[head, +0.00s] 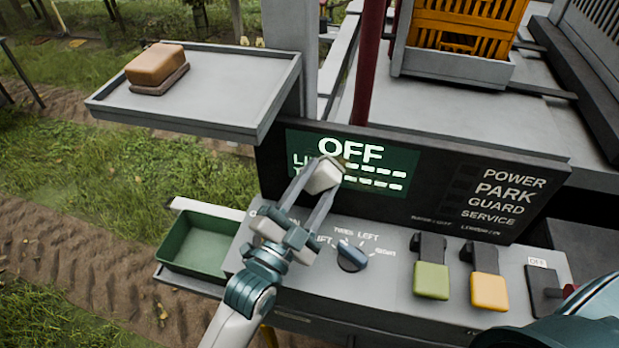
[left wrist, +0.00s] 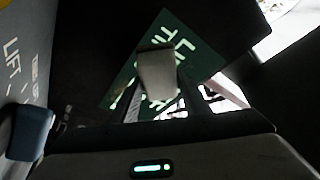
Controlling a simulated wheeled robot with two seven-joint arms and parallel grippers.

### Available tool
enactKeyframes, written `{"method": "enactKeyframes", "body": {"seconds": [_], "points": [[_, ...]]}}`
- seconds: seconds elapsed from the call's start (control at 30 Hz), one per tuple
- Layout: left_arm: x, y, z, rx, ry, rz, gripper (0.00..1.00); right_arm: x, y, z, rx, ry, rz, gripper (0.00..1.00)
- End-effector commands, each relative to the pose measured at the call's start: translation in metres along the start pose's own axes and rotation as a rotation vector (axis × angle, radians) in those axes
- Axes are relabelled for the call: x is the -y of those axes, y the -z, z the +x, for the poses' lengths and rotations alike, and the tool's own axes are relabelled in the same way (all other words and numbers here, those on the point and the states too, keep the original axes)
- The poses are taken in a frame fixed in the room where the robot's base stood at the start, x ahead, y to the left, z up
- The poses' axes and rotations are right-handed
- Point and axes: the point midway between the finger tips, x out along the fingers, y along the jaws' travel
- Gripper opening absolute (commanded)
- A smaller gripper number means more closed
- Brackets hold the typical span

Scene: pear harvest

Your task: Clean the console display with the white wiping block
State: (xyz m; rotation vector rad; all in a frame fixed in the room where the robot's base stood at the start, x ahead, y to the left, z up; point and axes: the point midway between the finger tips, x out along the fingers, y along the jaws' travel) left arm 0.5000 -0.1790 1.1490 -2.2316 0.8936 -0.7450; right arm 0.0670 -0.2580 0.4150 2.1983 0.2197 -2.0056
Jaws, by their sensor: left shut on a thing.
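The console display (head: 385,164) is a dark green screen with white text reading OFF at the top and two partly covered lines below. My left gripper (head: 318,190) is shut on the white wiping block (head: 326,174), held in front of the lower left part of the display. Whether the block touches the screen, I cannot tell. In the left wrist view the block (left wrist: 157,70) stands between the fingers, over the display (left wrist: 130,75), covering part of its text. My right gripper is not in view.
Below the display are a dark knob (head: 352,256), a green lever (head: 431,280), a yellow lever (head: 488,291) and a dark switch (head: 543,290). A green tray (head: 200,243) sits left. A grey shelf (head: 230,90) holds a brown block (head: 155,66). An orange crate (head: 470,25) stands behind.

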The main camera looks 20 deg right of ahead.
Motion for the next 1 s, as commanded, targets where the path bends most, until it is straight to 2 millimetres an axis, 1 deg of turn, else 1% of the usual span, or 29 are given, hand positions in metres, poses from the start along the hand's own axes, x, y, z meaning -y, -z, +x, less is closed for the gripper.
{"method": "enactKeyframes", "body": {"seconds": [0.13, 0.57, 1.0], "points": [[-0.004, 0.005, 0.001, -0.001, 0.000, -0.001, 0.24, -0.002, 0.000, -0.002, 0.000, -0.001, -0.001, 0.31], [-0.006, 0.006, 0.002, -0.001, 0.000, 0.000, 0.24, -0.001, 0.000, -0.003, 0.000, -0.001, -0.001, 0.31], [-0.025, 0.023, 0.012, 0.000, 0.001, 0.000, 0.24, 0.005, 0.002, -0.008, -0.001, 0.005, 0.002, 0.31]]}}
